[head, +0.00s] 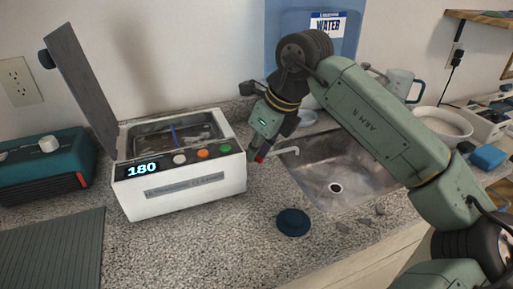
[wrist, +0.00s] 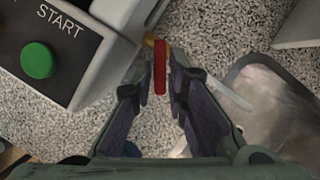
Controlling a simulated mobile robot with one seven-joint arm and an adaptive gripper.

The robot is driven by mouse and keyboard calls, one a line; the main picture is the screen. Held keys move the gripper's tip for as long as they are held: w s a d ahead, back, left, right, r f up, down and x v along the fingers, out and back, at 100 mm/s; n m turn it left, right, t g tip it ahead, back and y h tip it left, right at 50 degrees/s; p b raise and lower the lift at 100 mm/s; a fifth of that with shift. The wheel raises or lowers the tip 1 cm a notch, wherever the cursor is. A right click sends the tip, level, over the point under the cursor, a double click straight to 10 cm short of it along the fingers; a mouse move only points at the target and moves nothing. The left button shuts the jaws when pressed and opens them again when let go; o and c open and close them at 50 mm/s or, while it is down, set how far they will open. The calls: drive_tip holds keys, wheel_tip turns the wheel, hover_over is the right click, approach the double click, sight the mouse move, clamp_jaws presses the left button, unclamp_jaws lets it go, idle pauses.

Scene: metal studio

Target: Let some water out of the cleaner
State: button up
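The cleaner (head: 180,190) is a white box on the counter with its grey lid (head: 82,90) raised at the left. Its display reads 180, and its open basin holds something blue and dark items, too unclear to name. My gripper (head: 263,150) is at the cleaner's right side. The cleaner's green START button (wrist: 37,60) is to the left in that view. The valve's outlet is hidden.
A metal sink (head: 335,185) with a light spout (head: 284,150) lies right of the cleaner. A dark blue round lid (head: 293,222) lies in front. A teal device (head: 42,165) and a ribbed grey mat (head: 52,250) are at the left. A white bowl (head: 440,125) stands at the right.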

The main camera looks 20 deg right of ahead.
clamp_jaws()
drive_tip(key=shift+w+d+f+n+b, duration=0.15)
drive_tip(key=shift+n+b, duration=0.4)
drive_tip(key=shift+n, duration=0.05)
drive_tip(key=shift+w+d+n+y, duration=0.1)
drive_tip(key=shift+n+y, duration=0.3)
drive_tip(key=shift+n, duration=0.2)
drive_tip(key=shift+r, duration=0.2)
drive_tip(key=shift+o, duration=2.3)
unclamp_jaws()
